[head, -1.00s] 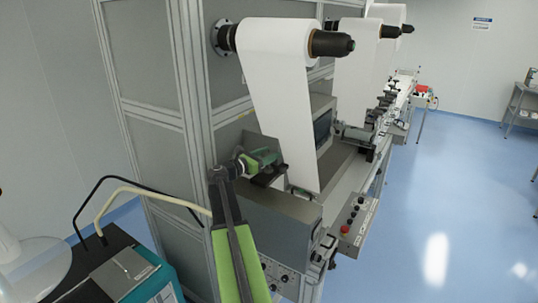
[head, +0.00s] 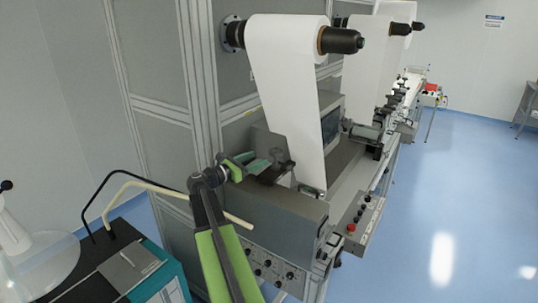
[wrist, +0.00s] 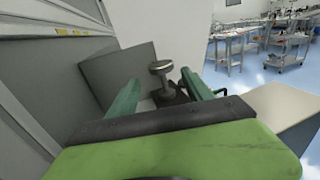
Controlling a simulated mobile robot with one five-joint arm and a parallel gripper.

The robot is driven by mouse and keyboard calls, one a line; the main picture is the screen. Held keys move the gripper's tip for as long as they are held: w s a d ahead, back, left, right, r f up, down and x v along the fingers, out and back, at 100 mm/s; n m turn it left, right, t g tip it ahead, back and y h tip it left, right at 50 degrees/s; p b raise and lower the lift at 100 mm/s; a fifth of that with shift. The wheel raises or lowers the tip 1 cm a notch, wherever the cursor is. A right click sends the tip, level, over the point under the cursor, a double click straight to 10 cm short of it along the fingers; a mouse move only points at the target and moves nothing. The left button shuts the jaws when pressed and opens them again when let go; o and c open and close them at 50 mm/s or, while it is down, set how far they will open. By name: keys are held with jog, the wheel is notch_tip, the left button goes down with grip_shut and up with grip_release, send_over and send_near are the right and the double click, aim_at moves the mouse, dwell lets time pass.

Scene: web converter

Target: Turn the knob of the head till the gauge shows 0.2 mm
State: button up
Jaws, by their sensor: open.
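My gripper (wrist: 160,80) is open, its two green fingers spread apart in the wrist view. A grey knob with a round flat top on a short stem (wrist: 161,67) shows between and beyond the fingertips, apparently untouched. In the head view my gripper (head: 259,165) is above the grey machine housing, left of the hanging white web. A small grey shape just past the fingertips (head: 278,152) looks like the same knob. I cannot make out a gauge or its reading in either view.
A grey plate (wrist: 115,70) stands left of the fingers in the wrist view. The white web roll (head: 285,42) hangs above and right of my gripper. A control box with a red button (head: 356,222) is at the front. Blue floor lies clear on the right.

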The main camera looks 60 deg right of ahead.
jog(key=v, duration=0.6)
jog(key=shift+a, duration=0.35)
jog(key=shift+w, duration=0.15)
